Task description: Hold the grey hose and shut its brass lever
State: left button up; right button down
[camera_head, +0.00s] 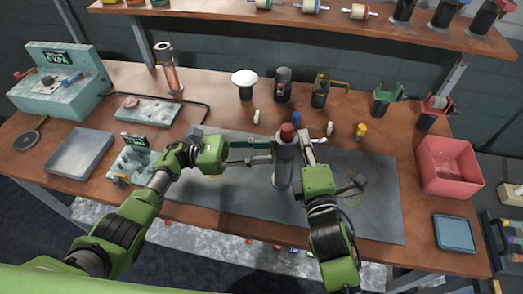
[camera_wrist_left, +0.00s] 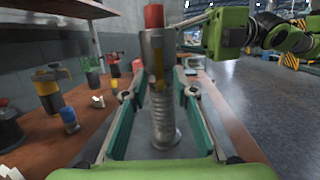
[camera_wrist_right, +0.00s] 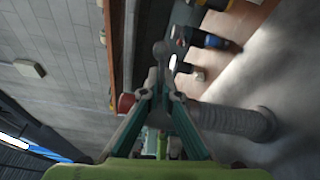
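The grey ribbed hose (camera_head: 284,168) stands upright on the dark mat, with a red cap (camera_head: 287,132) on top. It also shows in the left wrist view (camera_wrist_left: 162,118), where the brass lever (camera_wrist_left: 158,65) lies along its upper part. My left gripper (camera_head: 268,151) is at the hose's left side. Its fingers are apart, with the hose between their lines and a gap visible on each side. My right gripper (camera_head: 305,137) is beside the hose's upper end, at the right. Its fingers look close together in the right wrist view (camera_wrist_right: 159,80); whether they touch the lever is unclear.
A red bin (camera_head: 450,165) and a blue tray (camera_head: 454,233) are at the right. Several small fittings stand behind the hose, including a yellow one (camera_head: 360,130). A grey tray (camera_head: 80,154) and a gauge box (camera_head: 58,82) are at the left. The mat (camera_head: 375,200) is mostly clear.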

pick_arm(q)
jog(key=shift+a, duration=0.1)
jog(key=v, duration=0.7)
jog(key=shift+a, duration=0.2)
pick_arm(e)
jog(key=c, duration=2.2)
grip_release()
jog(key=shift+s, duration=0.1)
